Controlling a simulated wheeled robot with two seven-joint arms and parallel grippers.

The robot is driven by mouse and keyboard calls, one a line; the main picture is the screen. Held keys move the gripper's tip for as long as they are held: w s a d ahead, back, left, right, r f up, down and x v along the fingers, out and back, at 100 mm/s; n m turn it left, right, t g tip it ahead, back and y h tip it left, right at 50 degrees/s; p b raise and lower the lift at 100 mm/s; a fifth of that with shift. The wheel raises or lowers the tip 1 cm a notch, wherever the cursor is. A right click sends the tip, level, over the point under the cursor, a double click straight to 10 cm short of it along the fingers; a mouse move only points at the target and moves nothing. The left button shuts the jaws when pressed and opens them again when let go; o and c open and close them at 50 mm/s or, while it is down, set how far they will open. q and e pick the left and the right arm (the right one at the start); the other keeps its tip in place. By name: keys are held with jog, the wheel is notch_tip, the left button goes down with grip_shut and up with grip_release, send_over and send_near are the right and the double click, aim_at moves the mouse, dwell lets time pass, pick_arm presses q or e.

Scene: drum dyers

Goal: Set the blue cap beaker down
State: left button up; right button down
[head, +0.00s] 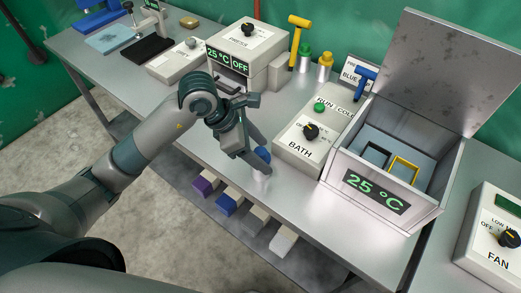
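The blue cap beaker (261,170) is a small pale cylinder with a blue top, near the table's front edge in the head view. My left gripper (256,158) reaches in from the left and points down, with its fingers at the beaker's top, shut on it. The fingers partly hide the cap. I cannot tell whether the beaker's bottom touches the table (292,198) or hangs slightly above it. My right gripper is not in view.
The BATH box (302,148) and an open-lidded metal bath reading 25 °C (376,194) stand right of the beaker. A press (244,50) stands behind. Green-capped (304,62) and yellow-capped (324,73) containers stand at the back. Coloured blocks (228,203) lie below the front edge.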

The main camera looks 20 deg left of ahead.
pick_arm(q)
jog(key=shift+r, duration=0.15)
jog(key=shift+a+r, duration=0.2)
jog(key=shift+r, duration=0.05)
jog(key=b+v, duration=0.2)
jog(key=v, duration=0.9)
jog(key=shift+r, duration=0.15)
dwell(0.8)
dwell(0.8)
